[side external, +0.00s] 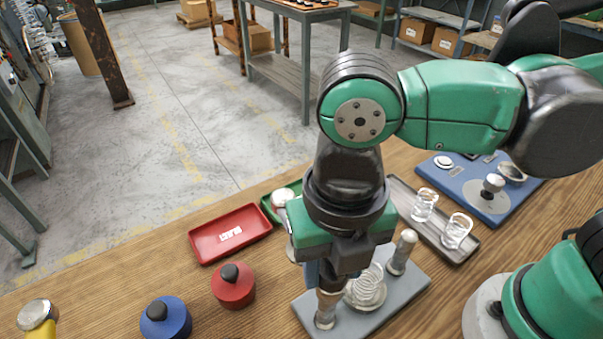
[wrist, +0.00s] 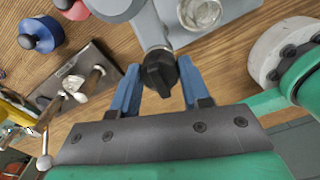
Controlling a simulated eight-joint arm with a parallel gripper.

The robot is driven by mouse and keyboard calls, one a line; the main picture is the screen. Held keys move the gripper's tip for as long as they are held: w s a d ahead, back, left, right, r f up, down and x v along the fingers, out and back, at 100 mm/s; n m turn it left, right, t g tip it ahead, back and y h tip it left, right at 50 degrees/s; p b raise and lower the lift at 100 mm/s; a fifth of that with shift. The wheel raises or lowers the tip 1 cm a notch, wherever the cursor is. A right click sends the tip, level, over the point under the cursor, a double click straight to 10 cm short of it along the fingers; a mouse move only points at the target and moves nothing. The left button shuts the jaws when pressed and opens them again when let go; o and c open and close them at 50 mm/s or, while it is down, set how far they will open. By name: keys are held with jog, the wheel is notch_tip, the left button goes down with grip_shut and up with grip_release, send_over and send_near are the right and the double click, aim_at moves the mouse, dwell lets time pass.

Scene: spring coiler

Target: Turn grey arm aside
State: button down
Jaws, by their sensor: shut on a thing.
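The grey base plate (side external: 405,292) of the coiler lies on the wooden table below my gripper. A pale wire coil (side external: 368,286) stands on it, beside a metal post (side external: 403,250). In the wrist view, a grey arm (wrist: 148,27) runs down the picture to a black knob (wrist: 160,72) at its end. My gripper (wrist: 159,84) is shut on this knob, with one blue finger on each side. In the side view my gripper (side external: 325,283) points down at the plate's left part; its own wrist hides most of the grey arm and knob there.
A red tray (side external: 205,246) and a green tray (side external: 270,211) lie behind. A red pot (side external: 233,292) and a blue pot (side external: 166,322) stand left. A dark tray (side external: 470,251) with springs (side external: 425,204) and a blue board (side external: 458,183) lie right.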

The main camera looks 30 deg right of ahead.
jog(key=shift+n, duration=0.9)
jog(key=shift+c, duration=2.1)
grip_release()
jog(key=shift+r, duration=2.8)
